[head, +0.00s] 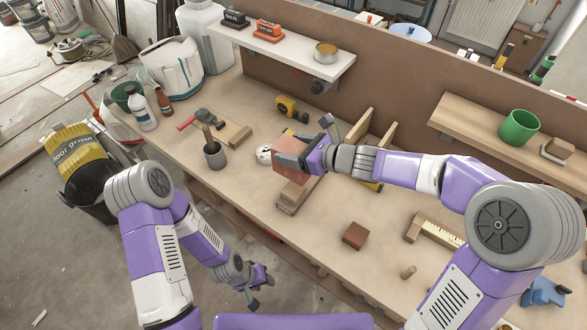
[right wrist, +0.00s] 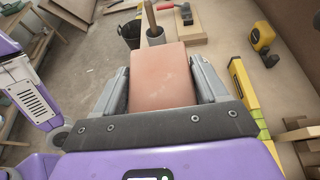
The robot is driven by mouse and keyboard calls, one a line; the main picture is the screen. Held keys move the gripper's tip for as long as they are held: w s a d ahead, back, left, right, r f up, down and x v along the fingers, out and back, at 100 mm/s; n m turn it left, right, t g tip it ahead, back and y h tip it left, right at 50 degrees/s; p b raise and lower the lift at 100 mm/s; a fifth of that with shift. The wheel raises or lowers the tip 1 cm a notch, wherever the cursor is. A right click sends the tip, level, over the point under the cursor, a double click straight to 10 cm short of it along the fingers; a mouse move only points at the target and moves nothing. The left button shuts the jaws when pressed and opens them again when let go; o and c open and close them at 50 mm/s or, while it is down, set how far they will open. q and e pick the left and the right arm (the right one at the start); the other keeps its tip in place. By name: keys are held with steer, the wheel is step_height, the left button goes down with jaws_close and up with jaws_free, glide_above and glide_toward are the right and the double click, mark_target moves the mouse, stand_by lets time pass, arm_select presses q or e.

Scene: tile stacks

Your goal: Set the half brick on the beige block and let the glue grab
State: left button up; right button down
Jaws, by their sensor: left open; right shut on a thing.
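The half brick (head: 288,168), a pinkish-terracotta block, is held by my right gripper (head: 292,156) over the bench. In the right wrist view the half brick (right wrist: 160,75) sits between both fingers of the right gripper (right wrist: 160,95). Below it in the head view is a beige block (head: 296,194), partly hidden by the brick and gripper. I cannot tell whether the brick touches it. The beige block is not visible in the right wrist view. My left gripper (head: 262,276) is open and empty, low in front of the bench edge.
A yellow tape measure (head: 291,107) is behind; a yellow level (right wrist: 243,92) runs alongside. A reddish-brown block (head: 355,236) sits on the bench at front right.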

mark_target(293, 171)
steer(key=shift+w+f, duration=0.1)
steer(key=shift+w, duration=0.15)
step_height(293, 171, down, 4)
steer(key=shift+s+f+b, duration=0.1)
steer(key=shift+b, duration=1.1)
steer(key=shift+f+b, duration=1)
steer(key=shift+f, duration=1.55)
steer(key=shift+f, duration=0.2)
steer(key=shift+c, duration=0.2)
jaws_free()
steer(key=shift+f, duration=0.1)
